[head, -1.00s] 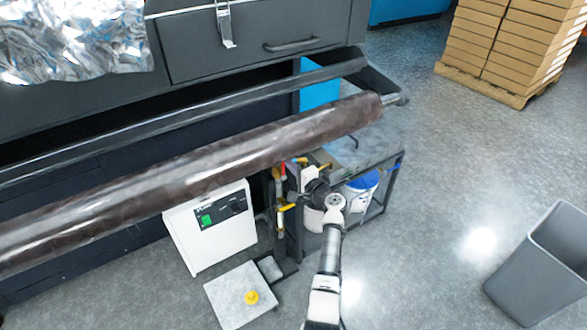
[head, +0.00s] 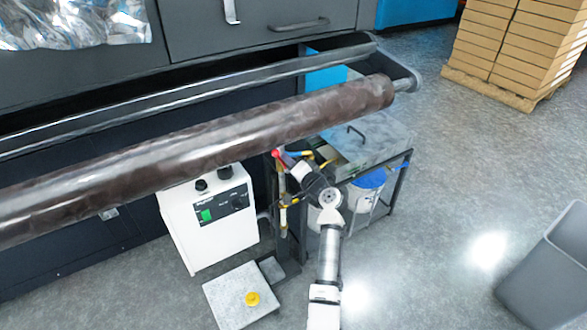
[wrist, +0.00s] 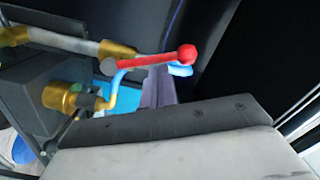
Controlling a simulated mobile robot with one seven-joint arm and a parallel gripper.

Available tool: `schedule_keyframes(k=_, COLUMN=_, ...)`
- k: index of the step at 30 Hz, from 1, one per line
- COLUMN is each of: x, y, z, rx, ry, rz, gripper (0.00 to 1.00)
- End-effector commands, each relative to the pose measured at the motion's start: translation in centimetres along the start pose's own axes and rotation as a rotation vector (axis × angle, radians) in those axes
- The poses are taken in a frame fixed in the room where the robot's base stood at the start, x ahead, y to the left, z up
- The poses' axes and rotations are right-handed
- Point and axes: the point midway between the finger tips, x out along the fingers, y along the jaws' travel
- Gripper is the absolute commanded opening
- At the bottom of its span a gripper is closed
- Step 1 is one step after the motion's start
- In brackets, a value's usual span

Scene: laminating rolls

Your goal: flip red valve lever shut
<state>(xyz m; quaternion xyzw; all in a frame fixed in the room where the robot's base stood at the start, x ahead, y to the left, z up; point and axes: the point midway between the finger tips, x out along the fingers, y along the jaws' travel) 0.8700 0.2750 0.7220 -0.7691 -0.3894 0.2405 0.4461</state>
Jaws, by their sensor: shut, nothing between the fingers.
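The red valve lever (wrist: 150,60) has a round red ball at its end. In the wrist view it lies nearly level, with the ball to the right and its pivot at the left beside brass fittings (wrist: 60,97). In the head view the red ball (head: 277,153) shows just below the dark roll, at the upper left of my gripper (head: 291,162). My gripper is shut and holds nothing. It is close to the lever; I cannot tell whether they touch.
A large dark roll (head: 200,152) runs across just above the valve. A white control box (head: 212,228) stands to the left. A cart with a blue-rimmed bucket (head: 369,180) is at the right.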

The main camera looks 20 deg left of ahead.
Motion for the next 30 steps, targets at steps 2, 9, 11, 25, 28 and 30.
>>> schedule_keyframes(k=2, x=0.1, y=0.5, z=1.0, rx=-0.076, ry=-0.002, rz=0.002, gripper=0.00)
schedule_keyframes(k=9, x=0.1, y=0.4, z=2.3, rx=-0.305, ry=-0.001, rz=0.014, gripper=0.00)
schedule_keyframes(k=11, x=0.1, y=0.3, z=2.7, rx=-0.362, ry=-0.001, rz=0.017, gripper=0.00)
schedule_keyframes(k=25, x=0.2, y=0.9, z=5.2, rx=-0.795, ry=-0.001, rz=0.039, gripper=0.00)
schedule_keyframes(k=28, x=0.2, y=1.0, z=5.6, rx=-0.874, ry=0.000, rz=0.042, gripper=0.00)
schedule_keyframes(k=30, x=0.3, y=1.1, z=5.8, rx=-0.923, ry=-0.001, rz=0.046, gripper=0.00)
